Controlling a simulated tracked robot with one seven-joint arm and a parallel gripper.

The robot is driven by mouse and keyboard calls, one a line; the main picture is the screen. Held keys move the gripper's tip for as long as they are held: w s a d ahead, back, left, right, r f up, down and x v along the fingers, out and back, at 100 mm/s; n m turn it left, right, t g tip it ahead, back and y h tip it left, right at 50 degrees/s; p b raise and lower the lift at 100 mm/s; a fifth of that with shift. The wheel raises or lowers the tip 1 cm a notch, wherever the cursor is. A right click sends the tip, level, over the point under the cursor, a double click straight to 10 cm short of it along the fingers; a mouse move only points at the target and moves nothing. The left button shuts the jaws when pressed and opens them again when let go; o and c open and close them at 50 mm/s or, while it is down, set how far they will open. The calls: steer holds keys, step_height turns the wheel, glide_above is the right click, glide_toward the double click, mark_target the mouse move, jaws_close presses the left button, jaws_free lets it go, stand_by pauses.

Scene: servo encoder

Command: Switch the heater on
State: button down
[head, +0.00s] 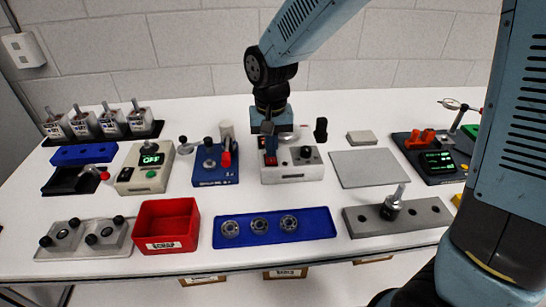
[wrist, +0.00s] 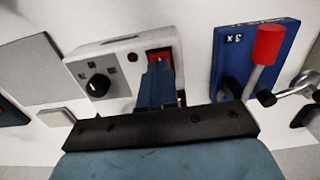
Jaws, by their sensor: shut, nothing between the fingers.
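A white control box (head: 290,172) with a red switch (head: 270,161) and a round black knob (head: 306,152) stands in the middle of the table; it seems to be the heater, but its label is too small to read. In the wrist view the box (wrist: 115,68) shows the knob (wrist: 97,86) and the red switch (wrist: 160,54). My gripper (head: 270,150) points down over the switch side. Its fingers (wrist: 157,72) are shut and empty and hide part of the switch. I cannot tell whether they touch it, nor the switch's position.
A blue box with a red-handled lever (head: 226,158) stands close left of the white box. A grey plate (head: 365,169) lies to the right. In front is a blue tray (head: 318,226) with round metal parts. A red bin (head: 165,224) and an OFF display box (head: 146,170) stand left.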

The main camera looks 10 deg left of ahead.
steer(key=shift+f, duration=0.85)
stand_by(0.7)
steer(key=shift+r, duration=3.5)
steer(key=s+d+r+m+t, duration=0.1)
steer(key=d+r, duration=0.4)
steer(key=d, duration=0.4)
steer(key=d+r+t, duration=0.2)
steer(key=d+r, duration=0.2)
steer(key=d, duration=0.5)
steer(key=s+d+r+m+t, duration=0.1)
steer(key=s+d+r+t, duration=0.1)
steer(key=s+d, duration=0.8)
steer(key=d+r, duration=0.1)
steer(key=d, duration=0.2)
steer(key=shift+r+m+t, duration=0.25)
steer(key=shift+m+t, duration=0.05)
